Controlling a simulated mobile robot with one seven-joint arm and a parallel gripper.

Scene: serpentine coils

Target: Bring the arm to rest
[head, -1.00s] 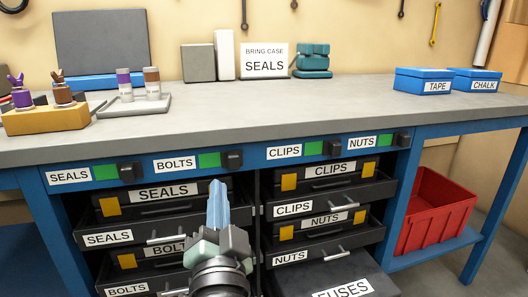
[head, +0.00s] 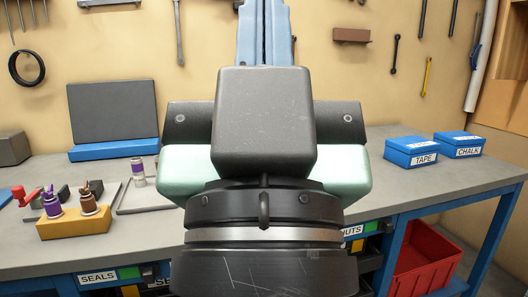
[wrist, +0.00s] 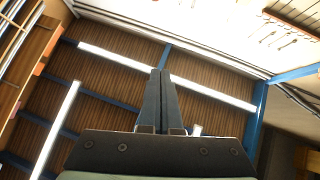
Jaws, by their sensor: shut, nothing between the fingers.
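My gripper (head: 265,35) stands upright in the middle of the head view, large and close to the camera. Its blue-grey fingers point up and are together, with nothing between them. In the wrist view the fingers (wrist: 160,100) also lie side by side, against the ceiling beams and light strips. My gripper and wrist hide the middle of the bench and most of the drawers below it.
The grey bench (head: 30,245) carries a yellow block with bottles (head: 75,222), a grey tray (head: 135,200), a TAPE box (head: 411,151) and a CHALK box (head: 456,144). A red crate (head: 425,265) sits below right. Tools hang on the wall behind.

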